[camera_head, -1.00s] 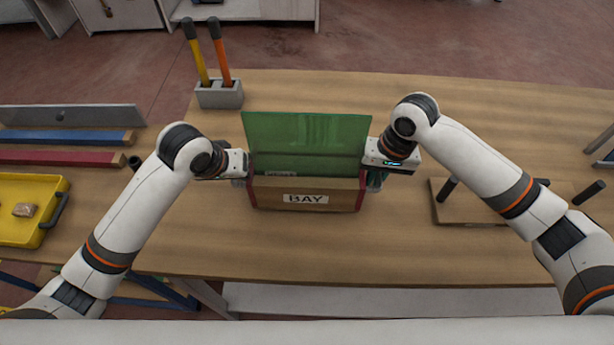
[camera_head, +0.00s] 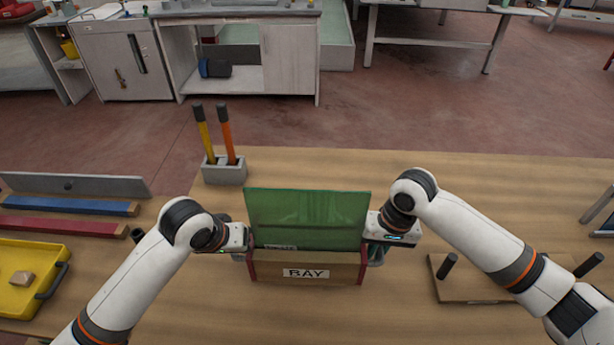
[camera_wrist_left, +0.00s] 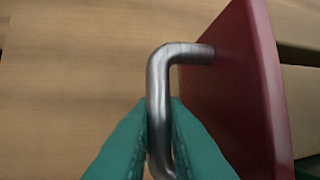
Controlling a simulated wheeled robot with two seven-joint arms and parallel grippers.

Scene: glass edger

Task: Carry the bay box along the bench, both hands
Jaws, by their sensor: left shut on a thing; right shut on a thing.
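The bay box (camera_head: 338,270) is a wooden box with red ends and a "BAY" label on its front. A green glass sheet (camera_head: 306,215) stands upright in it. My left gripper (camera_head: 242,246) is at the box's left end. In the left wrist view its teal fingers (camera_wrist_left: 160,140) are shut on a bent metal handle (camera_wrist_left: 158,85) on the red end panel (camera_wrist_left: 232,85). My right gripper (camera_head: 376,250) is shut at the right end; its fingertips are mostly hidden behind the box's end. I cannot tell whether the box touches the bench (camera_head: 420,302).
A grey block with two upright handled tools (camera_head: 224,171) stands behind the box to the left. A yellow tray (camera_head: 15,295) and red and blue bars (camera_head: 62,226) lie at the left. A wooden board with dark pegs (camera_head: 478,290) lies at the right.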

